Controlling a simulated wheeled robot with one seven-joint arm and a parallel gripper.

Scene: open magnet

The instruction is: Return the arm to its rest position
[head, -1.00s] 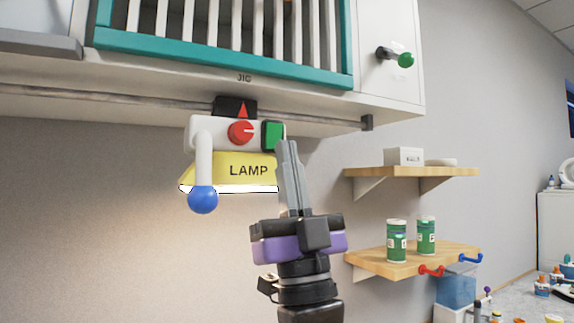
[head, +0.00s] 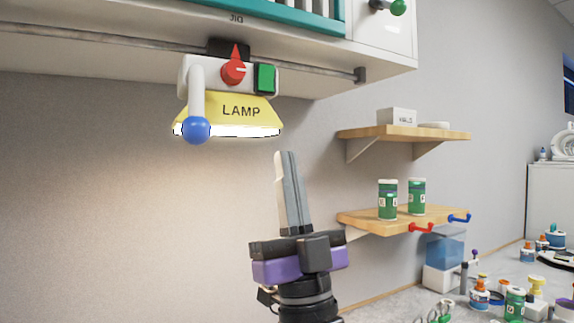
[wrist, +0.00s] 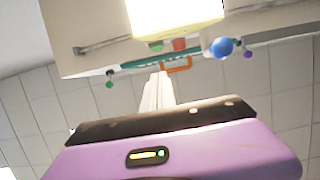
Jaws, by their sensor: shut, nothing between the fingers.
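My gripper (head: 289,156) points upward in the middle of the head view, its long grey fingers together with nothing between them. It stands below and a little right of the yellow lamp (head: 222,112), with a clear gap between them. In the wrist view the gripper's fingers (wrist: 158,80) point up towards the underside of the cabinet. The lamp is lit. It carries a red knob (head: 233,71), a green button (head: 264,78) and a handle with a blue ball (head: 196,130).
A wall cabinet (head: 385,45) with a rail (head: 110,36) under it hangs above. Two wooden shelves (head: 452,135) are at the right, the lower with green cans (head: 388,200) and red and blue hooks. A cluttered counter (head: 385,312) lies lower right. The wall at left is bare.

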